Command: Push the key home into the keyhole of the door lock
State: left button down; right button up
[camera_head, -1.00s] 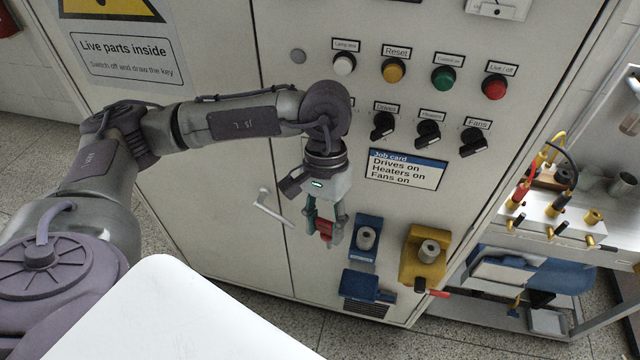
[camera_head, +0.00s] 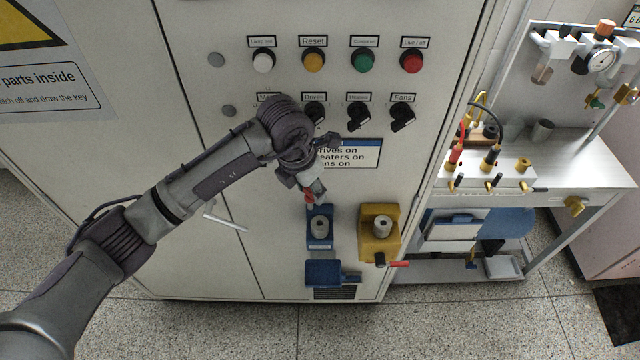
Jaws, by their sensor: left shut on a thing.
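My left gripper (camera_head: 314,194) is shut on a small red key (camera_head: 308,197), just above the blue lock unit on the cabinet front. The key is mostly hidden by the fingers, and its tip cannot be made out. The blue lock (camera_head: 320,241) has a grey round keyhole barrel (camera_head: 319,227) facing out and a pale label under it. The key is close above the barrel; I cannot tell whether they touch. A yellow lock unit (camera_head: 391,215) with a similar grey barrel sits to the right. My right gripper is out of view.
A blue block (camera_head: 323,273) sits below the blue lock. A red-handled lever (camera_head: 393,263) sticks out under the yellow unit. A door handle (camera_head: 226,222) is at the left, with switches and lamps above. A workbench (camera_head: 575,160) stands at the right.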

pick_arm(q)
jog(key=d+n, duration=0.2)
jog(key=n, duration=0.1)
jog(key=shift+w+f+y, duration=0.2)
jog(key=shift+w+y, duration=0.1)
jog(key=shift+w, duration=0.1)
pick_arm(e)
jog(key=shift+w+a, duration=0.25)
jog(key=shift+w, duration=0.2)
pick_arm(q)
jog(key=shift+f, duration=0.15)
jog(key=b, duration=0.3)
send_over(322, 219)
jog(key=s, duration=0.1)
jog(key=shift+s+a+x, duration=0.3)
jog(key=shift+s+x, duration=0.1)
jog(key=shift+x, duration=1.9)
jog(key=shift+a+f, duration=0.25)
jog(key=shift+f, duration=0.25)
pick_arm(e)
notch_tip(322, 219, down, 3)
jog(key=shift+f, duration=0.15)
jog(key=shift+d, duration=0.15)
pick_arm(q)
jog(key=shift+b, duration=0.8)
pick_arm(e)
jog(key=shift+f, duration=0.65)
